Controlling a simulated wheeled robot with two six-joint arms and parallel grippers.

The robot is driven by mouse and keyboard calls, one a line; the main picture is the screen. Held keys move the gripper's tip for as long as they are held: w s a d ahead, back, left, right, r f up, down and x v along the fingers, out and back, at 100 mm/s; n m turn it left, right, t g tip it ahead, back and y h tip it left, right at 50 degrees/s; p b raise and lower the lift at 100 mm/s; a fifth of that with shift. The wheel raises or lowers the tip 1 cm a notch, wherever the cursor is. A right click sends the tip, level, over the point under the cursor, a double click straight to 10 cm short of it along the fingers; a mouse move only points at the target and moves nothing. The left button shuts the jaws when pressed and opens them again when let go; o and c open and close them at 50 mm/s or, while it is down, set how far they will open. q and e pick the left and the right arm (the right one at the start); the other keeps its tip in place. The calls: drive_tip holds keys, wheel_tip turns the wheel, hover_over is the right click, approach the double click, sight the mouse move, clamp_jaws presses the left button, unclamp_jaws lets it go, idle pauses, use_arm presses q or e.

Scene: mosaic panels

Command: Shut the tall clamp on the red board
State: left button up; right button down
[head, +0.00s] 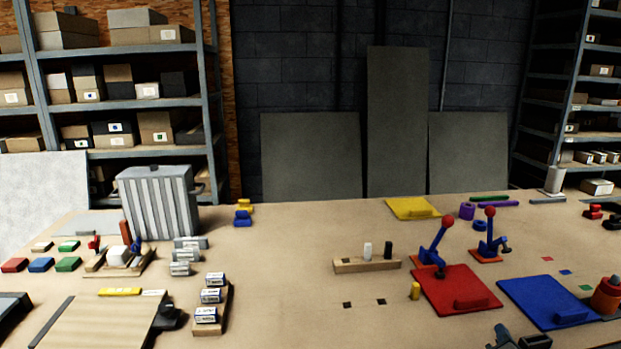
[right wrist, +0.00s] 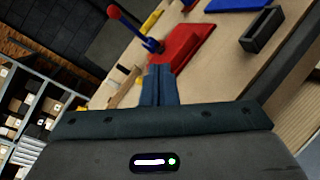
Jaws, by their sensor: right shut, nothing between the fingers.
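The red board (head: 440,284) lies on the table right of centre, with a raised red block near its front edge. The tall clamp (head: 437,245) stands at its back left corner. Its blue lever is raised, leaning up to the right, with a red knob on top. In the right wrist view the clamp's lever (right wrist: 132,29) and the red board (right wrist: 188,45) show beyond the fingers. My right gripper (head: 503,338) is at the bottom edge of the head view, in front of the red board and apart from the clamp. Its fingers (right wrist: 158,86) are together and empty. My left gripper is not in view.
A second blue-levered clamp (head: 488,237) stands behind the red board. A blue board (head: 540,297) lies to the right. The table's centre is mostly clear.

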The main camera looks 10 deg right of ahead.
drive_tip(key=s+a+f+m+g+y, duration=0.1)
drive_tip(key=s+a+f+m+g, duration=0.5)
drive_tip(key=s+f+m, duration=0.45)
drive_tip(key=s+a+f+m+g+y, duration=0.5)
drive_tip(key=s+a+f+m, duration=0.4)
drive_tip(key=s+a+m, duration=0.35)
wheel_tip(320, 180, down, 30)
drive_tip(key=w+d+g+b, duration=0.1)
drive_tip(key=d+g, duration=0.1)
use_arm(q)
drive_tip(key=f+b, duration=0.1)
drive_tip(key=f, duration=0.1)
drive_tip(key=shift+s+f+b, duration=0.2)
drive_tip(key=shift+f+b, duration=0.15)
use_arm(e)
drive_tip(key=s+d+f+g, duration=0.1)
drive_tip(key=s+f, duration=1.7)
drive_tip(key=f, duration=0.3)
drive_tip(key=shift+s+f, duration=0.4)
